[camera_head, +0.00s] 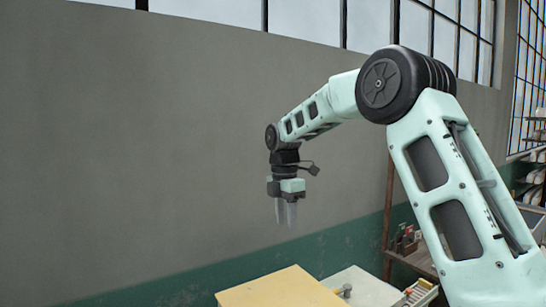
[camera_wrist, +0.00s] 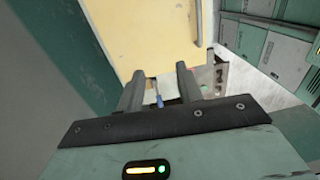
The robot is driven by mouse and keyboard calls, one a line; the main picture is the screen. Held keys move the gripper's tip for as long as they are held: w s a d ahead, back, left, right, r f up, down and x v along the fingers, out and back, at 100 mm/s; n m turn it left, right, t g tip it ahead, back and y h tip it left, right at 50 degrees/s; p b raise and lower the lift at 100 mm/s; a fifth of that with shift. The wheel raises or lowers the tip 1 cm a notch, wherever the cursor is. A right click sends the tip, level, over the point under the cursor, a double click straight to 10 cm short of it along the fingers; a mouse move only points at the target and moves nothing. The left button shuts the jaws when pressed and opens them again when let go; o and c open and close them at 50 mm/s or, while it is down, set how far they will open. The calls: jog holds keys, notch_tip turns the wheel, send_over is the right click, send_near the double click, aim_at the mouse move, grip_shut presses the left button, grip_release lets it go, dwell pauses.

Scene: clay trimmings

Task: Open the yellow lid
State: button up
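The yellow lid (camera_head: 285,290) is a flat panel at the bottom of the head view, cut off by the frame edge. It appears to lie flat. It also shows as a yellow panel at the top of the wrist view (camera_wrist: 145,38). My gripper (camera_head: 286,214) hangs pointing down above the lid, clear of it, in front of the grey wall. In the wrist view its two fingers (camera_wrist: 157,80) stand apart with nothing held between them.
A pale surface (camera_head: 372,290) with a small grey object (camera_head: 344,291) adjoins the lid's right side. A blue-handled item (camera_wrist: 159,101) shows below and between the fingers. A wooden shelf (camera_head: 412,260) stands at right. Green cabinets (camera_wrist: 262,48) are in the wrist view.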

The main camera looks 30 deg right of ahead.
jog(key=w+r+p, duration=0.2)
jog(key=w+r, duration=0.1)
jog(key=r, duration=0.3)
jog(key=w+r+p, duration=0.2)
jog(key=w+r, duration=0.1)
jog(key=r, duration=0.4)
jog(key=shift+w+a+r, duration=0.15)
jog(key=shift+w, duration=0.1)
dwell(0.9)
dwell(0.5)
